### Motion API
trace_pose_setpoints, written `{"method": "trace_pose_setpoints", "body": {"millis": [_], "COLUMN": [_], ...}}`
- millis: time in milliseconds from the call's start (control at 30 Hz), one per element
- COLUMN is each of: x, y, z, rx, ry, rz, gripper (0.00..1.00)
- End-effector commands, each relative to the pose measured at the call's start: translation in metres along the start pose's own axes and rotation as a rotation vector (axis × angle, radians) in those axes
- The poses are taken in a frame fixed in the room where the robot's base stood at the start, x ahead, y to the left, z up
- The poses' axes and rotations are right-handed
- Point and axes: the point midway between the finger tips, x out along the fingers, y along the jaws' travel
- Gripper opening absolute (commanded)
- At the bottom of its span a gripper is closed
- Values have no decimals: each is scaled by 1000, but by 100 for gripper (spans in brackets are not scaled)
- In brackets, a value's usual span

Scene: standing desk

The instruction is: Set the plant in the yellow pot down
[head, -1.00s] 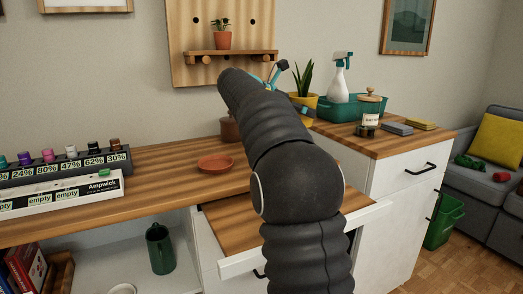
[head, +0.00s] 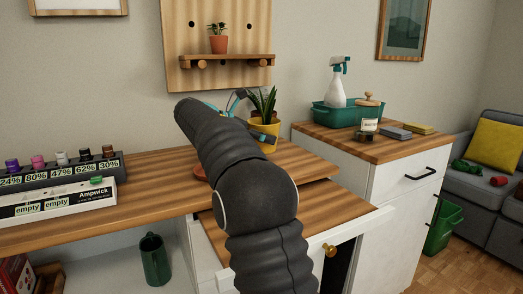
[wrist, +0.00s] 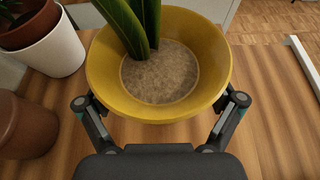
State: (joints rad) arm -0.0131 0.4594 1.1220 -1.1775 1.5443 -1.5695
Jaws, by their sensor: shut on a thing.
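The yellow pot (head: 267,141) holds a plant with long green leaves (head: 263,103). In the wrist view the pot (wrist: 104,75) fills the upper middle, with pale brown soil inside. My gripper (wrist: 159,101) is shut on it, one finger on each side. In the head view my arm hides most of the gripper (head: 238,108). The pot is upright over the right part of the wooden desk top (head: 308,160). I cannot tell whether its base touches the wood.
In the wrist view a brown pot (wrist: 27,126) and a white pot (wrist: 50,50) with a plant stand left of the yellow pot. A terracotta saucer (head: 200,172) is mostly behind my arm. A green tray (head: 320,117) with a spray bottle (head: 338,85) stands on the right cabinet.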

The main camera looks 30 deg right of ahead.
Motion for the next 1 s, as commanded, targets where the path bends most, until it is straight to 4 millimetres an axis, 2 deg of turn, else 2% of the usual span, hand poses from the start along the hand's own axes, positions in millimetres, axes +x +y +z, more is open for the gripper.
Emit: {"method": "trace_pose_setpoints", "body": {"millis": [133,400,767,800,833,1000], "x": [2,14,15,16,16,16], "y": [0,0,0,0,0,0], "z": [-7,-36,-38,-40,-40,-39], "rx": [1,1,1,-1,-1,-1], "ry": [-2,-2,-2,0,0,0], "rz": [0,0,1,0,0,0], "gripper": [26,26,26,98,100,100]}}
